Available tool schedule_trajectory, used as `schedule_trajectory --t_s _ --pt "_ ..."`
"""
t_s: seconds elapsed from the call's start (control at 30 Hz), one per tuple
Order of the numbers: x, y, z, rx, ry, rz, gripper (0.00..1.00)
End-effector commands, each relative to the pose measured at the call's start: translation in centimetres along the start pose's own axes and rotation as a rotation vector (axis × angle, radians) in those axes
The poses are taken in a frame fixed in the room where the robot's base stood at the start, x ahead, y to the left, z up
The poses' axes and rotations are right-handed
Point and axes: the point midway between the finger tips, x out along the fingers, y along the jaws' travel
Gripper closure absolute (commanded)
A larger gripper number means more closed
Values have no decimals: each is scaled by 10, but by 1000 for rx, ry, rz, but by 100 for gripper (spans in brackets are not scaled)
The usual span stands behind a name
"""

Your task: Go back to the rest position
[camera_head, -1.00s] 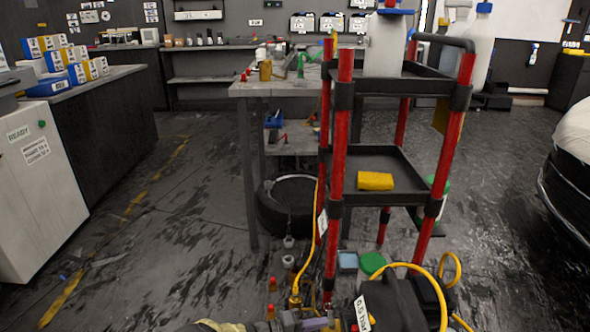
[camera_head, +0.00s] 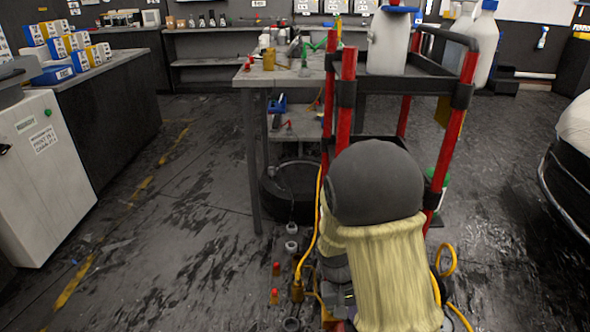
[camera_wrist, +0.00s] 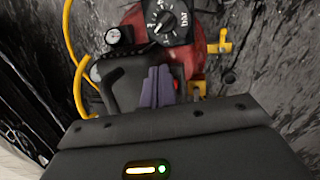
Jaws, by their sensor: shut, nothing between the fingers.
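In the wrist view my gripper (camera_wrist: 158,88) shows as two purple fingers pressed together, with nothing between them. Below it in that picture, behind the fingers, is a red compressor tank (camera_wrist: 208,58) with a black dial marked "bar" and a small round gauge (camera_wrist: 113,34). I cannot tell whether the fingers touch anything. In the head view my arm, with a dark rounded joint and a pale yellow sleeve, stands in front of the red-posted cart (camera_head: 342,105) and hides its middle shelf. My gripper cannot be made out clearly there.
A workbench (camera_head: 258,80) with tools stands left of the cart. White jugs (camera_head: 389,42) stand on the cart's top. A yellow hose (camera_head: 310,235) and small red-topped items lie by the arm. A dark car (camera_head: 568,180) is at right. Floor (camera_head: 180,240) at left is clear.

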Motion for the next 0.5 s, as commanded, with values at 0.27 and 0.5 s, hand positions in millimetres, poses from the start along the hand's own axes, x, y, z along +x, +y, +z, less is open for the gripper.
schedule_trajectory --t_s 0.27,0.5 --pt "-58 24 39 32 168 -200 100" --pt "-88 36 63 44 296 -266 100"
